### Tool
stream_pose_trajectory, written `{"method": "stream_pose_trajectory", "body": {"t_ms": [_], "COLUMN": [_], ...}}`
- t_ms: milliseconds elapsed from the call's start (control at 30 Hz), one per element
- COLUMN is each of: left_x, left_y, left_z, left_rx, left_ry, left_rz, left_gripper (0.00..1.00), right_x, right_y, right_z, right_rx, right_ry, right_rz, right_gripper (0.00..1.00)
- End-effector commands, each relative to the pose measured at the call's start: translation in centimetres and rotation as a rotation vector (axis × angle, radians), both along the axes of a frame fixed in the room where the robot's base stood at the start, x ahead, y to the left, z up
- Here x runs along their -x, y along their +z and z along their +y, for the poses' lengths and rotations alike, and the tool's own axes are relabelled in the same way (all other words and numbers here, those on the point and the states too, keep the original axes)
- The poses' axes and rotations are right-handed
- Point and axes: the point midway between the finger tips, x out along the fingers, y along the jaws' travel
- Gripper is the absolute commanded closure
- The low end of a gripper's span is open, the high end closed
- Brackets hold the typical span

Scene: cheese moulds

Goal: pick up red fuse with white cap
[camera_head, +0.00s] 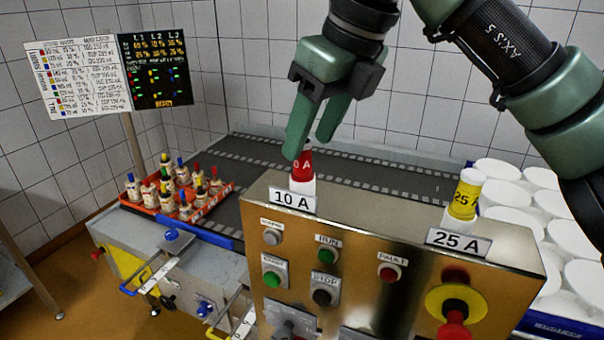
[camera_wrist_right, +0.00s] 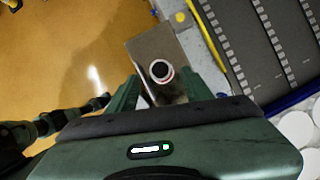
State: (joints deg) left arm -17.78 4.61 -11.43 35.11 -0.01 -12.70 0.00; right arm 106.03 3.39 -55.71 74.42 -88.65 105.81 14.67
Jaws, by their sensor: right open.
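The red fuse (camera_head: 303,163) stands upright on top of the steel control box, behind the 10 A label; its body is red with white at the lower end. My right gripper (camera_head: 309,142) is open and points down over it, with one fingertip overlapping the fuse's upper left in the head view. In the right wrist view the fuse (camera_wrist_right: 161,71) shows end-on as a pale ring with a dark centre, between and slightly beyond the open fingertips (camera_wrist_right: 160,82). I cannot tell whether a finger touches it. My left gripper is not in view.
A yellow fuse (camera_head: 466,196) stands on the box (camera_head: 390,218) behind the 25 A label. A red tray (camera_head: 215,203) of small bottles lies left. A dark conveyor (camera_head: 265,155) runs behind; white round moulds (camera_head: 520,218) are at right. A sign board (camera_head: 110,72) stands back left.

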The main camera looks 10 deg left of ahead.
Motion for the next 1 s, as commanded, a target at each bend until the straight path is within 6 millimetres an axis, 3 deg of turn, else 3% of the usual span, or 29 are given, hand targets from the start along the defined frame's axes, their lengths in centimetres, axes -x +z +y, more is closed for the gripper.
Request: {"method": "stream_pose_trajectory", "body": {"t_ms": [100, 233, 400, 533, 567, 733, 1000], "left_x": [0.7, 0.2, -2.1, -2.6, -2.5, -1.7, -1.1], "left_y": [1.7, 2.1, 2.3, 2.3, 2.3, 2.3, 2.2], "left_z": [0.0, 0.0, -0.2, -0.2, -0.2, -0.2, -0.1], "left_rx": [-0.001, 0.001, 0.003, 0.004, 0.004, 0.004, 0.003], "left_ry": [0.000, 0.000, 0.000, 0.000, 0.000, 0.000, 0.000], "left_rz": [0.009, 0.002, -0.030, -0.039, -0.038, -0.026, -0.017], "left_gripper": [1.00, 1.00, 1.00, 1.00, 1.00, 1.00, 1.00], "right_x": [-0.1, -0.5, -0.6, -0.6, -0.6, -0.6, -0.6], "right_y": [-1.3, -3.1, -3.9, -3.9, -3.9, -3.9, -3.8], "right_z": [1.0, 1.5, 1.8, 1.7, 1.7, 1.7, 1.7], "right_rx": [0.002, 0.002, 0.000, 0.000, 0.000, 0.000, 0.000], "right_ry": [0.005, 0.002, 0.001, 0.000, 0.000, 0.000, 0.000], "right_rz": [0.005, 0.005, 0.002, 0.001, 0.001, 0.001, 0.001], "right_gripper": [0.49, 0.49, 0.49, 0.49, 0.52, 1.00, 1.00]}}
